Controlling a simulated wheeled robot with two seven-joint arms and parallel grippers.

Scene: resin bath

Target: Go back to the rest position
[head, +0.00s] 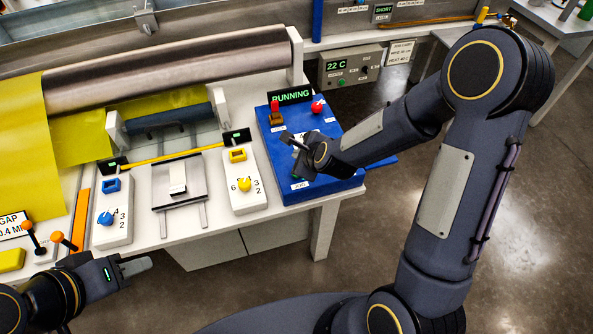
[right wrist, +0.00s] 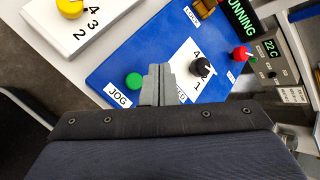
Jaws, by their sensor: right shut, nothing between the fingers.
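My right gripper (head: 292,141) is over the blue control panel (head: 340,186) in the head view. Its fingers are shut with nothing between them, as the right wrist view (right wrist: 158,84) also shows. There the fingertips are beside the green JOG button (right wrist: 133,81) and a black dial (right wrist: 201,67) on a white numbered plate. I cannot tell if they touch the panel. My left gripper (head: 134,266) is at the lower left, in front of the table edge, and appears empty. Its finger gap does not show clearly.
The panel carries a red knob (head: 317,107) and a RUNNING display (head: 290,96). White dial boxes (head: 245,180) stand left of it, with a metal roller (head: 170,75) and yellow sheet (head: 22,150) behind. A 22 C unit (head: 350,68) is at the back. Floor in front is clear.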

